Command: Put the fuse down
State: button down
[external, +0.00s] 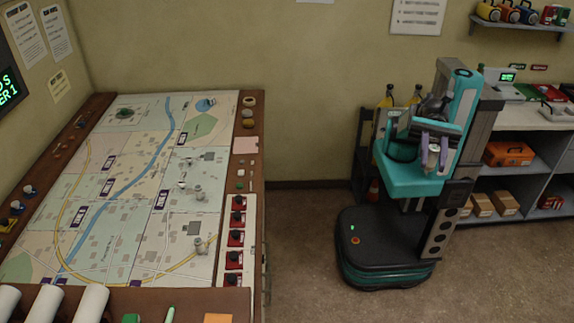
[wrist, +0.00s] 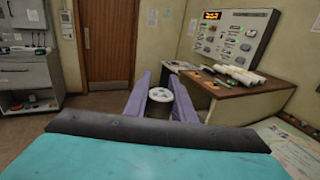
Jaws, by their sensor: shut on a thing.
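My gripper (wrist: 160,86) shows in the wrist view with its two purple fingers on either side of a white, round-ended piece, which I take to be the fuse (wrist: 160,94). The gripper is shut on it, and dark marks show on its round face. In the external view my gripper (external: 434,155) is over the teal part of my own body, at the right. The fuse is too small to make out clearly there. The gripper is well apart from the map table (external: 258,135).
The map table has several small grey pieces and a row of red switches (external: 237,202) along its right side. Shelves (external: 545,165) with boxes stand behind me at the right. The wrist view shows a door (wrist: 108,45) and a control panel (wrist: 236,42). Floor (external: 305,250) is clear between me and the table.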

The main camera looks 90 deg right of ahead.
jog(key=s+r+n+g+y, duration=0.1)
jog(key=s+r+n+g, duration=0.3)
jog(key=s, duration=1.1)
jog(key=s+f, duration=0.1)
jog(key=s+f+m, duration=0.1)
jog(key=shift+d+f, duration=0.35)
jog(key=shift+f, duration=0.05)
jog(key=shift+w, duration=0.1)
